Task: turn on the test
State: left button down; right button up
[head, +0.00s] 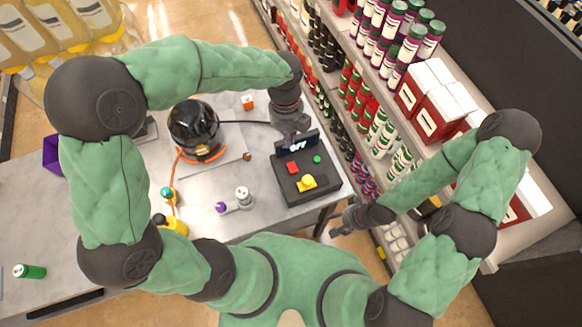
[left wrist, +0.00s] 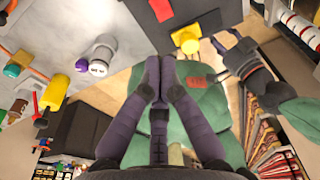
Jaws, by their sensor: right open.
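A black control box (head: 312,189) stands on the grey table at its right end. It has a red button (head: 293,168), a green button (head: 317,159), a yellow knob (head: 306,183) and a raised display (head: 299,146) reading OFF. The left wrist view shows the yellow knob (left wrist: 187,40) and part of the red button (left wrist: 160,10). My left gripper (head: 290,136) hangs by the display, its fingers together and empty in the left wrist view (left wrist: 158,68). My right gripper (head: 340,228) is open and empty, beyond the table's front right edge.
A black dome-shaped pump (head: 195,124) with orange tubing stands left of the box. A purple-and-white fitting (head: 236,201), an orange-white canister (head: 248,102) and a green can (head: 29,271) are on the table. Stocked shelves (head: 400,90) run along the right.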

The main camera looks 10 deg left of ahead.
aim_at(292, 172)
pick_arm(q)
jog(key=shift+s+d+r+b, duration=0.1)
jog(key=shift+s+r+b, duration=0.05)
jog(key=shift+b, duration=0.25)
jog(key=f, duration=0.4)
jog(key=s+f+b, duration=0.1)
jog(key=f, duration=0.4)
jog(key=d+f+b, duration=0.1)
jog(key=f, duration=0.3)
jog(key=shift+s+f, duration=0.2)
jog(key=shift+f, duration=0.3)
jog(key=shift+f, duration=0.1)
